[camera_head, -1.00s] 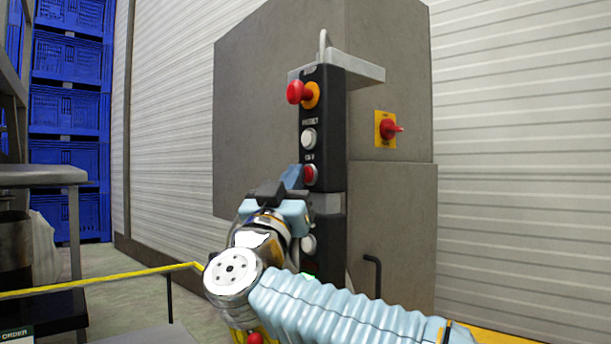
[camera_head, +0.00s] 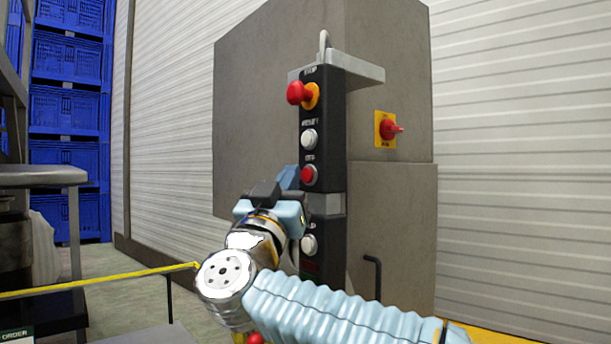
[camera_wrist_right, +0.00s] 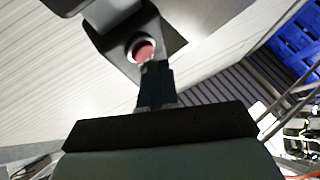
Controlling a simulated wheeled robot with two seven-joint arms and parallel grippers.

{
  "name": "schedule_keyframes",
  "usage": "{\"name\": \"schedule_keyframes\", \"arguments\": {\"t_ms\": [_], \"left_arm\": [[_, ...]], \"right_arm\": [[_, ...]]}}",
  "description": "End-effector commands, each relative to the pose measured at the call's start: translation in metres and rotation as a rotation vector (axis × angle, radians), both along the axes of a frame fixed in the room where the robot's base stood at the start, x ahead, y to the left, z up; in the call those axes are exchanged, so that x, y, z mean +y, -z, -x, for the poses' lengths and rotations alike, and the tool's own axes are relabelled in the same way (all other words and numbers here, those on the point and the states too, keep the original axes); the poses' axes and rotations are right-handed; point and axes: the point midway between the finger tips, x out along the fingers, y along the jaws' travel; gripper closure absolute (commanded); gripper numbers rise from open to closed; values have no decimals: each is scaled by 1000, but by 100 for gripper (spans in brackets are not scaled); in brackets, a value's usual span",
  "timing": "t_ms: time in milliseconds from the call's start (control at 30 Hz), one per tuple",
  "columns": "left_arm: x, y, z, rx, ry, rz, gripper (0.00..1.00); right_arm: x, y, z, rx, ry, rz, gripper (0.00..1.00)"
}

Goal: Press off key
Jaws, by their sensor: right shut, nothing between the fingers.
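The off key is a red round button (camera_head: 308,175) in a pale ring, low on the upper black control panel (camera_head: 322,110), under a label that seems to read OFF. My right gripper (camera_head: 289,177) is shut and empty, with its fingertips just left of the button. In the head view a small gap seems to show between them. In the right wrist view the red button (camera_wrist_right: 144,50) is just beyond the tips of the shut fingers (camera_wrist_right: 155,68), which overlap its lower edge. I cannot tell if they touch. My left gripper is not in view.
Above the off key are a white button (camera_head: 309,139) and a red mushroom stop knob (camera_head: 299,92). Another white button (camera_head: 309,245) sits below. A red rotary switch (camera_head: 388,130) is on the grey cabinet (camera_head: 390,200). A yellow rail (camera_head: 100,281) runs at lower left.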

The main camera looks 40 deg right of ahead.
Motion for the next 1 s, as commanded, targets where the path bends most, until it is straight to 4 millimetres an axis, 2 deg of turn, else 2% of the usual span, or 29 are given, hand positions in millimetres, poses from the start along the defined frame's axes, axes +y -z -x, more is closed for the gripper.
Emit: {"name": "schedule_keyframes", "arguments": {"t_ms": [433,800,1000], "left_arm": [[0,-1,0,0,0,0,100],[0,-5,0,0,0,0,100],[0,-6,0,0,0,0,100]], "right_arm": [[7,0,0,1,0,1,100],[43,0,2,2,-1,1,100],[53,0,4,1,1,0,100]]}}
